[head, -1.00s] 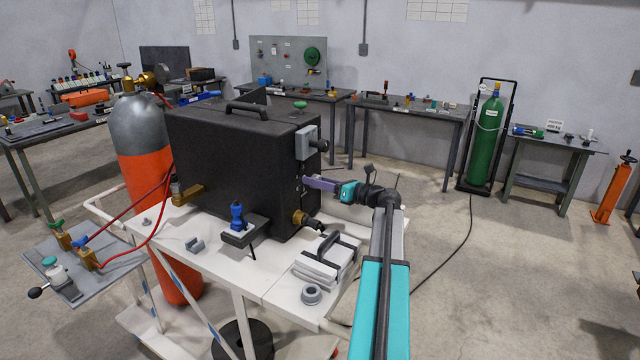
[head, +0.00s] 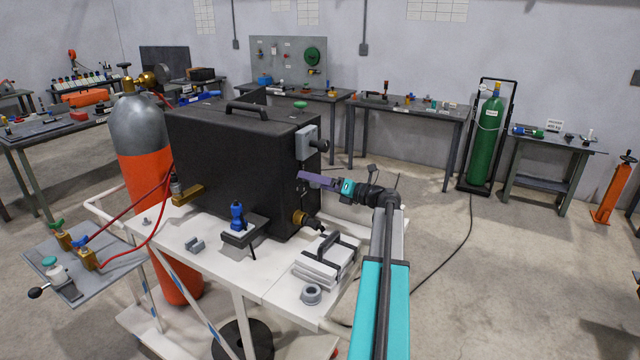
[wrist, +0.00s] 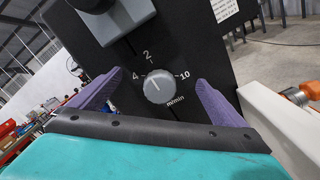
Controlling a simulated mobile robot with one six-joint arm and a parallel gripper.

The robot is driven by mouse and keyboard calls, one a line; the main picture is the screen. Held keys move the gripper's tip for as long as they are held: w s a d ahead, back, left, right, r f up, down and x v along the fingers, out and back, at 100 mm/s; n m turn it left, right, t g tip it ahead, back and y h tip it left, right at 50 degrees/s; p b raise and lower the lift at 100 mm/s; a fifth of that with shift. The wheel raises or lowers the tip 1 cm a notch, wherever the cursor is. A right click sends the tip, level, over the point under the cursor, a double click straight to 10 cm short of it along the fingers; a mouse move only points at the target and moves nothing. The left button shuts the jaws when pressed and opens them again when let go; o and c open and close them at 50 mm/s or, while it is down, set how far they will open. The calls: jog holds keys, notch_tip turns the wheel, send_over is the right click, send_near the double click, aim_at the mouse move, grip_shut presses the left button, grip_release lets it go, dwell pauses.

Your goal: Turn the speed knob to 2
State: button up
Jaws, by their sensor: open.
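The speed knob (wrist: 158,87) is a round grey-white knob on the black panel, marked 4, 2, 10 and m/min. A short dark mark on it leans to the upper left, roughly between 4 and 2; the exact setting is hard to read. My gripper (wrist: 159,84) has its purple fingers spread on either side of the knob, with gaps visible on both sides. In the head view my gripper (head: 317,180) is at the right face of the black box (head: 235,170); the knob is hidden there.
A grey switch box (head: 305,142) sits above my fingers. A brass fitting (head: 301,218) juts out below. A metal vise-like block (head: 322,268) and a grey ring (head: 311,294) lie on the white cart top. Open floor lies to the right.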

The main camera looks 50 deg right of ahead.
jog(key=shift+s, duration=0.1)
jog(key=p+v, duration=0.2)
jog(key=v, duration=0.4)
jog(key=shift+s+d+p, duration=0.15)
jog(key=shift+s+p, duration=0.25)
dwell(0.5)
jog(key=shift+r, duration=0.1)
